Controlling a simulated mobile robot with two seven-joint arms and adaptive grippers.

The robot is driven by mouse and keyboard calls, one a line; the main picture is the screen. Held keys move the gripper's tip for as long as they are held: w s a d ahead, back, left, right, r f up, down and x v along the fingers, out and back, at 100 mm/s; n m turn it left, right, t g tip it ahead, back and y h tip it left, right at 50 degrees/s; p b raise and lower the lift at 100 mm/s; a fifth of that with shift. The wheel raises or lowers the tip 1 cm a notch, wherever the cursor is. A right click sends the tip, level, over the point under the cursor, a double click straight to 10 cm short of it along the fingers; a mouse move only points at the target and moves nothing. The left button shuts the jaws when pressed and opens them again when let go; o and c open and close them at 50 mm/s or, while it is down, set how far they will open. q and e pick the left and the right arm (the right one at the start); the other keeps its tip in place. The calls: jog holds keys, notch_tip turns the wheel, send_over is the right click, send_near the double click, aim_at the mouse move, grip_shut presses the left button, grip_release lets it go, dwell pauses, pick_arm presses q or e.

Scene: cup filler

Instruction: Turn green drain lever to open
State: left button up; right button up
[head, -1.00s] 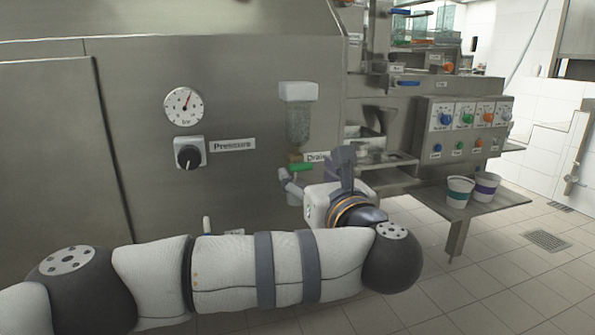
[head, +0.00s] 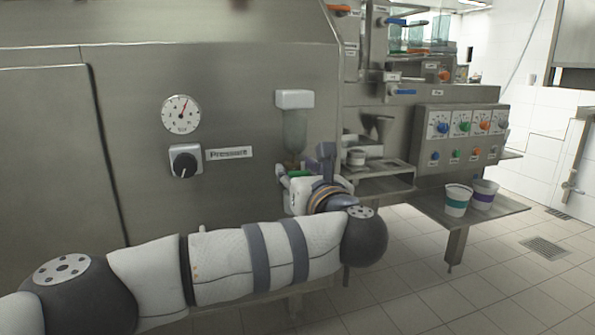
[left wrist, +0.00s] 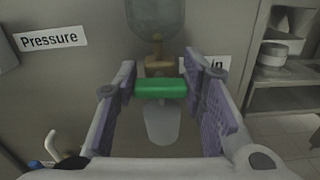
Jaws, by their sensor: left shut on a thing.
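The green drain lever (left wrist: 160,88) sits crosswise below a brass fitting (left wrist: 158,65) in the left wrist view. A bit of the lever (head: 299,174) also shows in the head view, mostly hidden by my gripper. My left gripper (left wrist: 163,92) has its two purple-padded fingers at either end of the lever and is shut on it. In the head view, the left gripper (head: 306,179) is at the drain under the clear bottle (head: 295,132). A pale tapered piece (left wrist: 162,125) hangs below the lever. The Drain label (left wrist: 215,63) is partly covered by a finger.
A pressure gauge (head: 181,114) and black knob (head: 184,162) are on the steel panel to the left.

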pick_arm(q)
jog(key=shift+d+r+m+p, duration=0.1)
jog(key=shift+r+m+p, duration=0.25)
jog(key=shift+m+p, duration=0.3)
jog(key=shift+f+m, duration=0.15)
jog(key=shift+m, duration=0.2)
jog(key=shift+f, duration=0.3)
jog(key=o, duration=1.2)
jog(key=shift+c, duration=0.2)
jog(key=v, duration=1.2)
